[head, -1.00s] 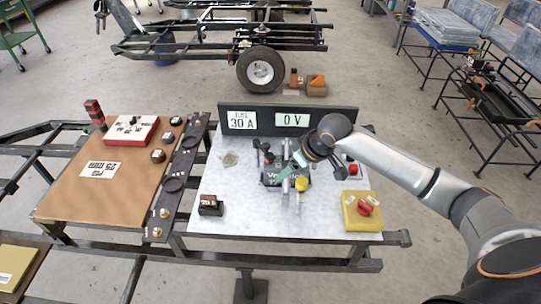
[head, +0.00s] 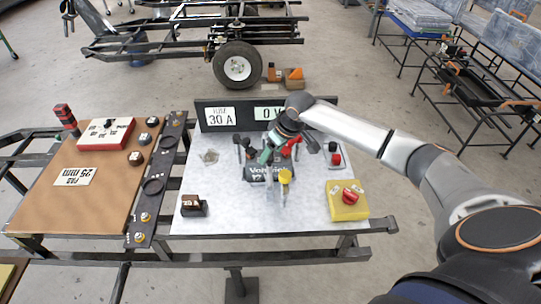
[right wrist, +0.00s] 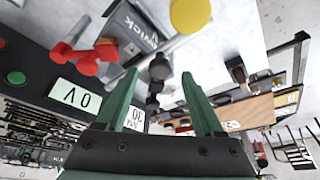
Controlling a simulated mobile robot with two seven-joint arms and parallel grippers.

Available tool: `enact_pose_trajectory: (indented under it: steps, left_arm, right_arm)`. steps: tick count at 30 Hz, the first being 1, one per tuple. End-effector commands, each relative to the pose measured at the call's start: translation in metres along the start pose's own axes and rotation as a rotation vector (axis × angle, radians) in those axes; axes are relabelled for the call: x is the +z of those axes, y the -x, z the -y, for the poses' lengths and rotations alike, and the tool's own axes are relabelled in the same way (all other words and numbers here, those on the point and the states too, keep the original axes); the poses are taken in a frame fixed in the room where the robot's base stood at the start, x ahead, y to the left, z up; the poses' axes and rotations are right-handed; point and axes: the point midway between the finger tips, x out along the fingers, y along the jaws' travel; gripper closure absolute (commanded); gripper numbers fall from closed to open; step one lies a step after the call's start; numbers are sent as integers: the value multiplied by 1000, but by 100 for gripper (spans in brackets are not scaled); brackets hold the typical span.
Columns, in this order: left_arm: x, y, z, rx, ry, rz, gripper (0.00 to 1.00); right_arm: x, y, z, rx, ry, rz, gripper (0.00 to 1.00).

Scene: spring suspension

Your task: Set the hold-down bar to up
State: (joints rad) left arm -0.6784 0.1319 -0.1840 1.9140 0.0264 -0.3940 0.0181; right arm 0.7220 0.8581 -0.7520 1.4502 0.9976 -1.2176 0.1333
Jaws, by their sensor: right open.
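The battery (head: 258,172) stands at the middle of the grey worktop, and its dark lettered side also shows in the right wrist view (right wrist: 130,22). A grey bar (right wrist: 177,45) runs alongside it in the right wrist view; I take it for the hold-down bar, and whether it is up or down is unclear. A yellow knob (head: 285,176) is at the battery's front right, large in the right wrist view (right wrist: 190,14). My right gripper (head: 265,157) is above the battery's back part. Its green fingers (right wrist: 163,92) are apart, with a black rounded part (right wrist: 160,68) seen between them. My left gripper is out of view.
A red clamp-like part (head: 292,147) is close to the right of my gripper. A sign board (head: 323,116) with "30 A" and "0 V" stands behind. A yellow box with a red knob (head: 349,198) is at the right, and a dark "70 A" block (head: 193,206) at the left front.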

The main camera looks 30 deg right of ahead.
Motion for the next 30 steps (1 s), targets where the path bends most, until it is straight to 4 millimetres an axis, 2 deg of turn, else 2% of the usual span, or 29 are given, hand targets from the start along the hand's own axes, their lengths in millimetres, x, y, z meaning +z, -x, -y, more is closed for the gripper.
enact_pose_trajectory:
  steps: [3,6,15,30]
  left_arm:
    - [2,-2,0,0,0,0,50]
    - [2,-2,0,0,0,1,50]
    - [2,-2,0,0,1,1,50]
    - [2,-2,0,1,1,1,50]
  right_arm:
    - [0,-13,0,0,-1,0,31]
    - [0,-18,0,0,1,-2,31]
    - [0,-19,0,1,1,-1,32]
    - [0,-19,0,0,1,-1,88]
